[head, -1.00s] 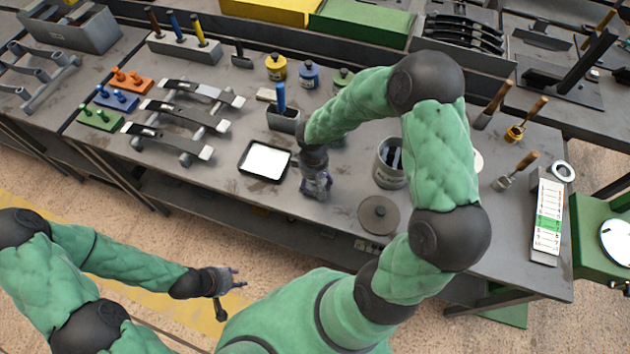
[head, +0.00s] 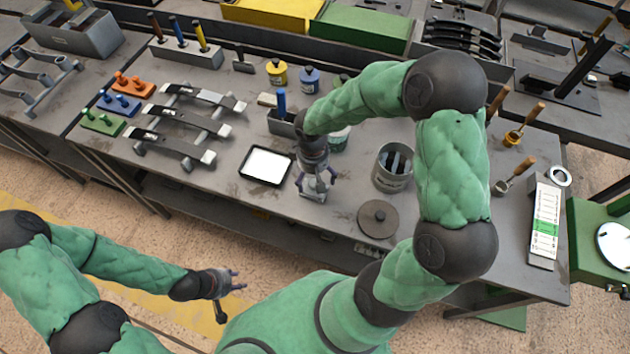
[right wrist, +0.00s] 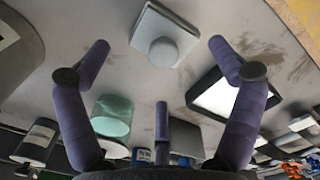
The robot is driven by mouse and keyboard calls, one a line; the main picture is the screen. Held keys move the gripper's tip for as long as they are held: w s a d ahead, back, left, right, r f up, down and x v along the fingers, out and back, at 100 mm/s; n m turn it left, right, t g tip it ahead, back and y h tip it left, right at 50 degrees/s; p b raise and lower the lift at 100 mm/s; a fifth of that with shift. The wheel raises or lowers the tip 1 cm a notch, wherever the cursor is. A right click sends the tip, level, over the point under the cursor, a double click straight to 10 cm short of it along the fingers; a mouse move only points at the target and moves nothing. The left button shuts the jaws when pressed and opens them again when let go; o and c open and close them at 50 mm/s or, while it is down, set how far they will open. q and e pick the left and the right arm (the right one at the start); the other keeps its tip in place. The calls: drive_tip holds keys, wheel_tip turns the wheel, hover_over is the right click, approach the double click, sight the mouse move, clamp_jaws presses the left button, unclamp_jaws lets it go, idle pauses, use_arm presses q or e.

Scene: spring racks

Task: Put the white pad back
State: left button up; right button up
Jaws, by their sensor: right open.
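A pale square pad with a round knob (right wrist: 163,47) lies on the bench. In the head view the pad (head: 312,193) shows partly under my right gripper (head: 316,182). In the right wrist view the open fingers of my right gripper (right wrist: 155,62) stand apart on either side of the pad, not closed on it. A black-rimmed tray with a white inside (head: 266,165) lies just left of the pad; the tray also shows in the right wrist view (right wrist: 228,98). My left gripper (head: 238,280) is open and empty, low in front of the bench.
A grey can (head: 393,168) and a round dark lid (head: 378,218) stand right of the pad. A grey holder with a blue handle (head: 281,118) is behind. Sprung racks (head: 180,130) lie left. A green-lidded pot (right wrist: 112,115) is near my right gripper.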

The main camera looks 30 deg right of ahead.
wheel_tip(320, 180, up, 6)
drive_tip(key=shift+a+p, duration=0.1)
drive_tip(key=shift+p, duration=0.35)
